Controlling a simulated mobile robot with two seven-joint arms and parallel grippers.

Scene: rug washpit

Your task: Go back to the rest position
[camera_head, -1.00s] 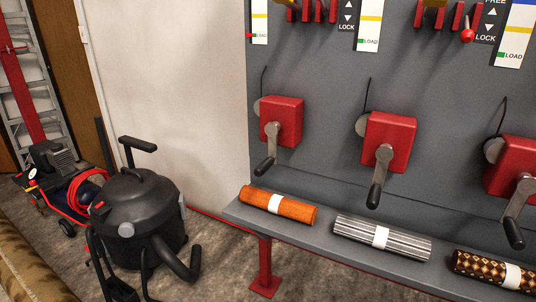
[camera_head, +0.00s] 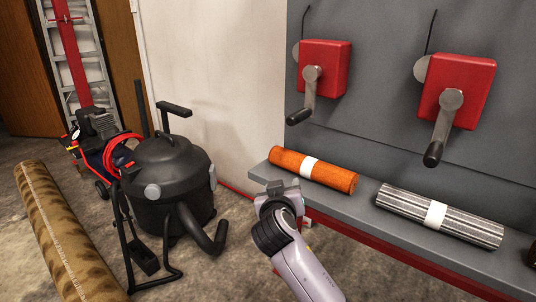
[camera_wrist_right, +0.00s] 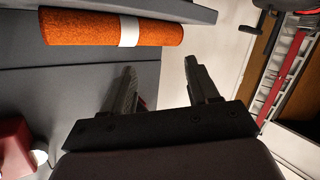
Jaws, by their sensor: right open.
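My right gripper (camera_head: 281,187) shows in the head view at the end of my pale arm, in front of the grey shelf's left part and just below the orange rolled rug. In the right wrist view its two dark fingers (camera_wrist_right: 160,82) stand apart with nothing between them. The orange roll (camera_head: 313,170) has a white band and lies on the shelf (camera_head: 365,195); the wrist view shows it beyond the fingers (camera_wrist_right: 80,28). My left gripper is not in view.
A grey striped roll (camera_head: 440,215) lies farther right on the shelf. Red crank boxes (camera_head: 325,68) (camera_head: 458,90) with handles hang above. A black vacuum (camera_head: 165,180), a compressor (camera_head: 97,145), a ladder (camera_head: 75,55) and a brown patterned roll (camera_head: 60,235) stand or lie at left.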

